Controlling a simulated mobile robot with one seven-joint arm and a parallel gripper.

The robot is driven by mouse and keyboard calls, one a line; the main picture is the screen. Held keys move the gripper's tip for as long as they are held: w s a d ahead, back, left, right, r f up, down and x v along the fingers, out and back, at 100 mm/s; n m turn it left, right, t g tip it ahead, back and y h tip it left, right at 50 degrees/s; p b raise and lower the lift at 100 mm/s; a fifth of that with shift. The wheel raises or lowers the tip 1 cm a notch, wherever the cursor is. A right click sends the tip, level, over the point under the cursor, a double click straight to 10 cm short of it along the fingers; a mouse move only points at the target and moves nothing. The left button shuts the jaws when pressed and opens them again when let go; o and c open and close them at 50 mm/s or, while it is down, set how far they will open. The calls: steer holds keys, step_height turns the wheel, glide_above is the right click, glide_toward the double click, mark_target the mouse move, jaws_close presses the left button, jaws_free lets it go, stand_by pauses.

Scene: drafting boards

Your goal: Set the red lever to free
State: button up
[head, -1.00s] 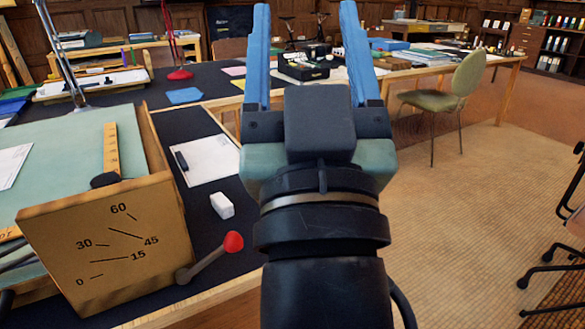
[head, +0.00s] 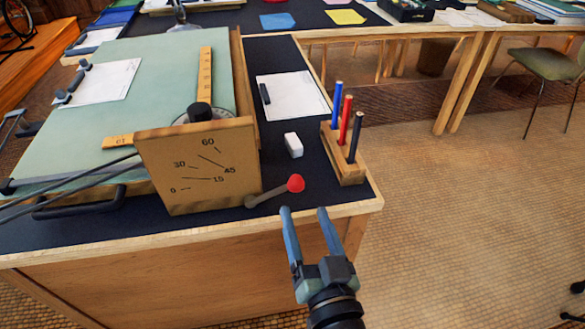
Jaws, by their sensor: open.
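The red lever (head: 294,184) has a red ball knob on a grey rod. The rod slants up to the right from beside the lower right of a wooden panel (head: 200,165). The panel is marked 0, 15, 30, 45 and 60. No mark reading "free" is legible. My gripper (head: 304,212) is open and empty. In the picture its blue fingers point up toward the table edge, just below and slightly right of the red knob. They look apart from the knob; the depth gap is hard to judge.
The panel stands at the near side of a green drafting board (head: 150,75). A white eraser (head: 293,145) and a wooden holder with several pencils (head: 346,165) stand behind and right of the lever. The table's front edge (head: 230,222) lies near my fingers.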

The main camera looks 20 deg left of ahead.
mark_target(274, 191)
steer(key=x, duration=1)
steer(key=shift+w+a, duration=0.15)
steer(key=shift+w, duration=0.2)
steer(key=c, duration=1.1)
jaws_close()
